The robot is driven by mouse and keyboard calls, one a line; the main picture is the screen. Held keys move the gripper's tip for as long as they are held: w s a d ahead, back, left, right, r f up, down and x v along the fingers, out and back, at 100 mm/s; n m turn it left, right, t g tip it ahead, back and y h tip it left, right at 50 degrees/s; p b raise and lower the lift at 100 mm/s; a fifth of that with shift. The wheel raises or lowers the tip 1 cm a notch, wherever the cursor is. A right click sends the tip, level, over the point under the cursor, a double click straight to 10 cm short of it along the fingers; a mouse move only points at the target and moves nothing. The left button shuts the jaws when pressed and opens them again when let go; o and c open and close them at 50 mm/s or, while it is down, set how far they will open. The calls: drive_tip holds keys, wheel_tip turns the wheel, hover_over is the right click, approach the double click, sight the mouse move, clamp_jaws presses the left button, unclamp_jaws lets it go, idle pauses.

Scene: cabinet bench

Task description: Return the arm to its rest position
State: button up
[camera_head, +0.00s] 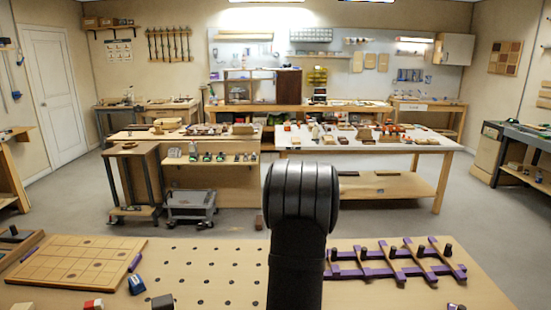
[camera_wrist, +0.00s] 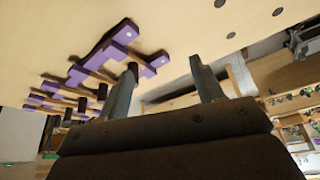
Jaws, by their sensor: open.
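My gripper (camera_wrist: 165,85) shows in the wrist view, with its two grey fingers spread apart and nothing visible between them. In the head view the black rounded part of my arm (camera_head: 300,197) stands upright in the middle, above the bench; the gripper's fingers are hidden there. The wrist view is tilted and looks along the bench top (camera_wrist: 60,25). In it, a purple rack (camera_wrist: 90,62) with dark pegs lies to the left of the fingers, apart from them as far as I can tell.
The bench top (camera_head: 190,262) has rows of holes. The purple rack (camera_head: 395,262) lies right of my arm. A wooden board (camera_head: 80,262) lies at left, near a blue item (camera_head: 136,284) and a red-and-white block (camera_head: 93,305). A white-topped table (camera_head: 365,142) stands beyond.

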drive_tip(key=s+d+m+g+h, duration=0.1)
drive_tip(key=s+d+m, duration=0.3)
drive_tip(key=d, duration=0.9)
drive_tip(key=shift+s+d, duration=0.4)
drive_tip(key=shift+s, duration=0.25)
drive_tip(key=w+a+n, duration=0.3)
drive_tip(key=a, duration=0.7)
drive_tip(key=w+a+n+t+y, duration=0.1)
drive_tip(key=w+a+n, duration=0.1)
drive_tip(key=a, duration=0.8)
drive_tip(key=shift+w+n+y, duration=0.3)
drive_tip(key=shift+w+n, duration=0.1)
drive_tip(key=shift+w, duration=0.4)
